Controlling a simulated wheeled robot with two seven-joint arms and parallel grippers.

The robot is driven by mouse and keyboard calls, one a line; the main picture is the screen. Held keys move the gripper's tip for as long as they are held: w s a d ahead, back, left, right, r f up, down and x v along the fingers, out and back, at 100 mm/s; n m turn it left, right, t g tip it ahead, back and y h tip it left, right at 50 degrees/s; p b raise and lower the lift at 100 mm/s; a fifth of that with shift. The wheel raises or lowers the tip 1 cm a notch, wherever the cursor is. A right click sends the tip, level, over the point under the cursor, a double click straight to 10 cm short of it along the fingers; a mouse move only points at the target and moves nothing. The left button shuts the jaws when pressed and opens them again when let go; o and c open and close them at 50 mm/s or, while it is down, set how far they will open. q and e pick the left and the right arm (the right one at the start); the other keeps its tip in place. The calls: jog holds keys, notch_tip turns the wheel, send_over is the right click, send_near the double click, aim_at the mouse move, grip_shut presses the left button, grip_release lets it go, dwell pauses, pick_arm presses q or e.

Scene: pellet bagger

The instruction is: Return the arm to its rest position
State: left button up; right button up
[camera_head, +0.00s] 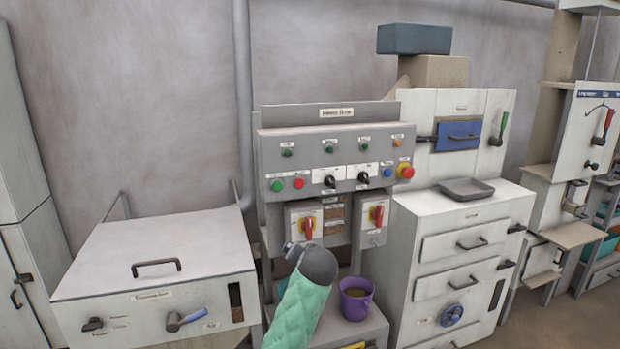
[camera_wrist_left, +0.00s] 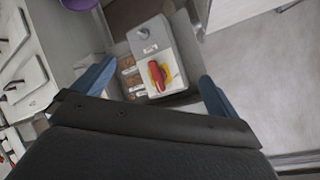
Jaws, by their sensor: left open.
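My left arm (camera_head: 300,305), with a green padded sleeve and a dark grey end, rises from the bottom of the head view in front of the control panel. Its fingers cannot be made out there. In the left wrist view my left gripper (camera_wrist_left: 155,78) is open, with blue fingers wide apart and nothing between them held. Beyond the fingers is a red rotary switch (camera_wrist_left: 157,76) on a yellow plate. It appears to be the left red switch (camera_head: 308,226) under the panel. How far the fingers are from it is unclear. My right gripper is not in view.
The control panel (camera_head: 335,150) carries several buttons and knobs. A purple bucket (camera_head: 356,300) with brown contents stands close right of my arm. A white lidded cabinet (camera_head: 155,245) is at left. A drawer cabinet (camera_head: 430,220) with a grey tray (camera_head: 466,189) is at right.

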pick_arm(q)
jog(key=s+a+f+n+g+h, duration=0.1)
jog(key=s+a+f+g, duration=0.2)
jog(key=s+f, duration=0.9)
jog(key=s+a+f+n+g+h, duration=0.1)
jog(key=s+a+f+g, duration=0.3)
jog(key=s+f, duration=0.8)
jog(key=s+a+f+n+g+h, duration=0.1)
jog(key=s+a+f+g, duration=0.2)
jog(key=s, duration=2.5)
jog(key=a+f, duration=0.4)
jog(key=f, duration=0.4)
jog(key=shift+s+a+f+g, duration=0.25)
jog(key=shift+s+f+g, duration=0.05)
jog(key=shift+s+f, duration=0.1)
